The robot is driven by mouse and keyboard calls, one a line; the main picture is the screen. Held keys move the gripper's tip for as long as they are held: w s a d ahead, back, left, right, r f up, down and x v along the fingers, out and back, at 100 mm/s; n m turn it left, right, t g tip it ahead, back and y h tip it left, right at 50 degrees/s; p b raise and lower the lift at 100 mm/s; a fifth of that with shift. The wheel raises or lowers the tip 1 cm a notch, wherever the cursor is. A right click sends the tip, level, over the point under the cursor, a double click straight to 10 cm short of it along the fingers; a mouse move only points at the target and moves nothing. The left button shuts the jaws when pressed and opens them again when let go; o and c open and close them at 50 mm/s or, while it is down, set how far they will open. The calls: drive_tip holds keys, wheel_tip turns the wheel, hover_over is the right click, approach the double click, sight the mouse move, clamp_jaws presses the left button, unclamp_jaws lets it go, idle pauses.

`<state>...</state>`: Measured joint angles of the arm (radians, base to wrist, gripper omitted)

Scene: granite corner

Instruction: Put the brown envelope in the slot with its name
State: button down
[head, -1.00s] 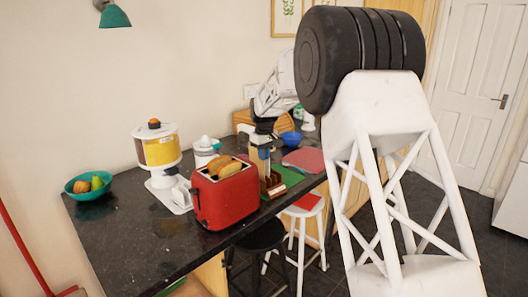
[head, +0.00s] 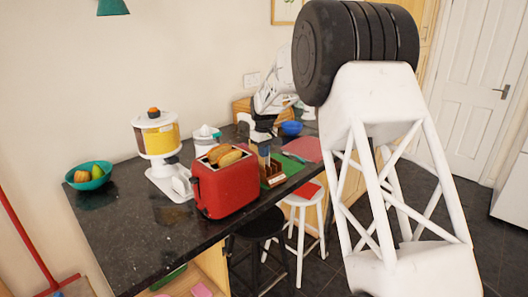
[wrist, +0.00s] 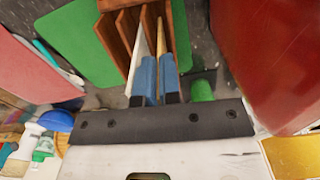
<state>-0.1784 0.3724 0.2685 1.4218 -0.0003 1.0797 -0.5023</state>
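The brown wooden letter rack (wrist: 128,28) stands on the green mat in the wrist view, with several upright dividers and slots. It also shows in the head view (head: 273,178), just right of the toaster. My gripper (wrist: 157,72) has blue fingers close together over the rack's near end. A thin tan edge, seemingly the brown envelope (wrist: 160,38), stands upright between the fingers and reaches to the rack's right side. A pale, thin upright sheet (wrist: 136,55) lies left of it. The slot names cannot be read. In the head view my gripper (head: 264,156) is small and partly hidden.
The red toaster (head: 228,188) stands close beside the rack, with bread on top. A green mat (wrist: 85,40) and red mat (wrist: 25,65) lie on the dark counter. A cereal dispenser (head: 158,138) and fruit bowl (head: 90,177) stand left. Stools stand below the counter.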

idle(0.3)
drive_tip(key=c, duration=1.2)
unclamp_jaws()
drive_tip(key=shift+c, duration=0.2)
drive_tip(key=shift+r, duration=0.15)
drive_tip(key=shift+r, duration=3.9)
